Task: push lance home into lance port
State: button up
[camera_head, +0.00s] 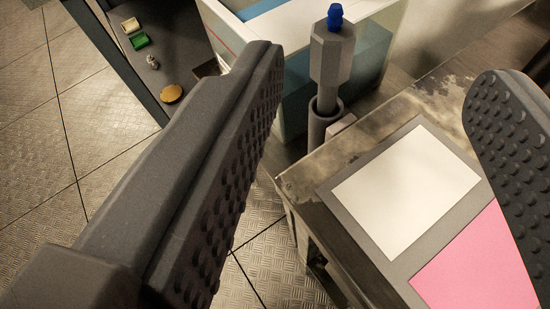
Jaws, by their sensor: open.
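The lance (331,57) stands upright near the top middle, with a grey faceted head and a blue knob on top. Its narrower grey shaft (327,98) goes down into the open top of a dark grey tube (317,130), which looks like the lance port. A stretch of shaft shows between the head and the tube rim. How deep it sits inside is hidden. My gripper (378,75) is open and empty, its two studded fingers wide apart. In the picture the lance lies between them, closer to the left finger; it appears beyond the fingertips, and I see no contact.
A worn bench (380,112) with a white panel (406,190) and a pink panel (478,268) lies under the fingers. A white-rimmed tank (290,22) stands behind the lance. A dark shelf (165,72) with small items is at upper left. Open metal floor (40,140) lies left.

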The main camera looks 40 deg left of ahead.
aim_at(334, 47)
jog(key=w+a+f, duration=0.1)
jog(key=w, duration=0.1)
jog(key=w+a+f+b, duration=0.1)
jog(key=w+f, duration=0.1)
jog(key=w+a+f, duration=0.1)
jog(key=w+f, duration=0.1)
jog(key=shift+w+a, duration=0.1)
jog(key=shift+a, duration=0.25)
jog(key=shift+b+x, duration=0.8)
jog(key=shift+x, duration=1.9)
jog(key=shift+a, duration=0.1)
grip_shut()
